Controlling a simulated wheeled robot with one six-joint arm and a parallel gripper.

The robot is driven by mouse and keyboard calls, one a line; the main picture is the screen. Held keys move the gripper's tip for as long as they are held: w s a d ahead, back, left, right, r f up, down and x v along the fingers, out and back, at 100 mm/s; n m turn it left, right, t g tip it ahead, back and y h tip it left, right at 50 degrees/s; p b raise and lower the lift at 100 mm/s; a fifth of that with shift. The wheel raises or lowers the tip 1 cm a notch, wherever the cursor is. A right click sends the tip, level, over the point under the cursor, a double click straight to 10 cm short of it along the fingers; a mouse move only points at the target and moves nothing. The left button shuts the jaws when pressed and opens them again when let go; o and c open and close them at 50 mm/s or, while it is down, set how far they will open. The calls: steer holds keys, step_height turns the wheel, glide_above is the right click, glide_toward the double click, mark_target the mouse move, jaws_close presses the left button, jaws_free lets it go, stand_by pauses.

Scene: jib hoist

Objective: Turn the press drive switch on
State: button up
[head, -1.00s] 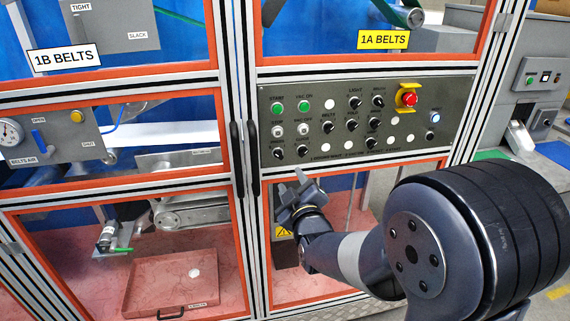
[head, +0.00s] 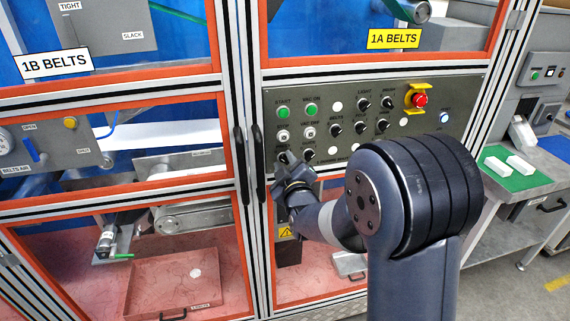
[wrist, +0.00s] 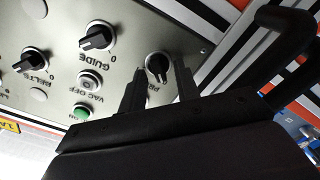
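The press drive switch (wrist: 157,65) is a black rotary knob with a pale collar on the grey control panel (wrist: 130,30). In the wrist view its label is partly hidden, with only the first letters showing. My gripper (wrist: 159,78) is open, with one finger on each side of the knob's front. I cannot tell whether the fingers touch it. In the head view my gripper (head: 287,168) is at the panel's lower left corner and partly covers the switch (head: 283,157). The knob's exact setting is unclear.
The guide knob (wrist: 97,38), vac off button (wrist: 90,80) and a green button (wrist: 82,113) are close by. A red emergency stop (head: 419,100) sits at the panel's right. Black door handles (head: 258,165) stand just left of the panel.

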jaws_close()
steer(key=shift+f+b, duration=0.1)
steer(key=shift+b, duration=0.45)
steer(key=m+b, duration=0.2)
steer(key=b, duration=0.3)
steer(key=shift+f+m, duration=0.2)
steer(key=shift+m, duration=0.2)
steer(key=m+b, duration=0.4)
steer(key=b, duration=0.2)
steer(key=shift+d+m+b, duration=0.15)
steer(key=shift+m+b, duration=0.15)
steer(key=shift+b, duration=0.1)
steer(key=m+b, duration=0.5)
steer(key=b, duration=0.1)
steer(key=shift+d+r+b, duration=0.1)
steer(key=shift+b, duration=0.3)
steer(key=shift+w+d+r+m+b, duration=0.1)
steer(key=shift+m+b, duration=0.9)
steer(key=shift+m, duration=0.4)
steer(key=shift+r+m+b, duration=0.1)
steer(key=shift+m+b, duration=0.9)
steer(key=shift+m, duration=0.4)
